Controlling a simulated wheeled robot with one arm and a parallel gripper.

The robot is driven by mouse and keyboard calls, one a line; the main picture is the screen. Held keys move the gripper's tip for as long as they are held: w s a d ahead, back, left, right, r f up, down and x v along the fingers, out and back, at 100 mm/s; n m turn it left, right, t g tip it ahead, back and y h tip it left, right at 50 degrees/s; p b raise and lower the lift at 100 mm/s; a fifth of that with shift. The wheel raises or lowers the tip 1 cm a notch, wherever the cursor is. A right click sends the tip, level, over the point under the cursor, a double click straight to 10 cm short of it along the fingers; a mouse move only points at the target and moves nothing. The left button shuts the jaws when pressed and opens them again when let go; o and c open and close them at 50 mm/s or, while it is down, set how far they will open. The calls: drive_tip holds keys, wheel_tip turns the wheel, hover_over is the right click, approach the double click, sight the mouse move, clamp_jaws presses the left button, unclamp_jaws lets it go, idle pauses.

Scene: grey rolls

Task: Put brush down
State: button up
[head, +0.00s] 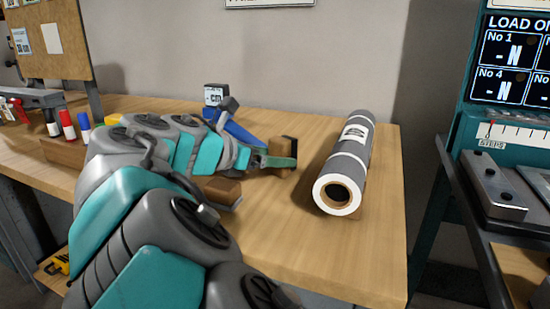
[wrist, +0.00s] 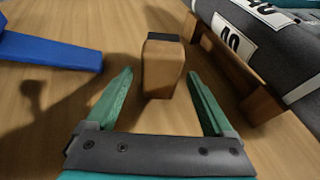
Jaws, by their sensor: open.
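The brush, seen as a wooden block with a dark cap (wrist: 163,72), stands on the wooden table between my gripper's fingers in the wrist view. It also shows beside the fingers in the head view (head: 287,148), partly hidden by them. My gripper (wrist: 160,78) is open, its two green fingers apart on either side of the block, with a visible gap on each side. In the head view my gripper (head: 272,158) is low over the middle of the table, left of the grey roll.
A grey roll (head: 352,155) with white bands lies on a wooden support (wrist: 232,68) to the right. A blue tool (wrist: 50,50) lies to the left. Markers (head: 67,125) stand at the far left. The table (head: 330,245) is clear at the front right.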

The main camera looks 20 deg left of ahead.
drive_tip(key=v, duration=1)
drive_tip(key=shift+s+a+r, duration=0.15)
drive_tip(key=shift+s+r, duration=0.1)
drive_tip(key=shift+s, duration=0.05)
